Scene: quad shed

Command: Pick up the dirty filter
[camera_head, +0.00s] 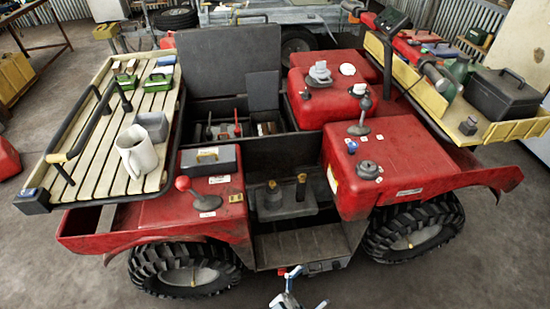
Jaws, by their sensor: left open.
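I cannot tell for sure which thing is the dirty filter. A white mug-like container (138,150) stands on the slatted left rack (92,150). A grey box-like part (209,160) with a small handle lies on the red body just right of that rack. My left gripper (293,288) shows at the bottom edge, in front of the vehicle's footwell. It is open, with nothing seen in it, and well apart from the rack and the grey part. Its lower part is cut off by the frame. My right gripper is not in view.
The red vehicle (395,163) fills the middle, with a raised dark panel (222,57) and an open bay. A black rail (85,125) runs along the left rack. A yellow tray (496,130) at right holds a black case (502,93). The front floor is clear.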

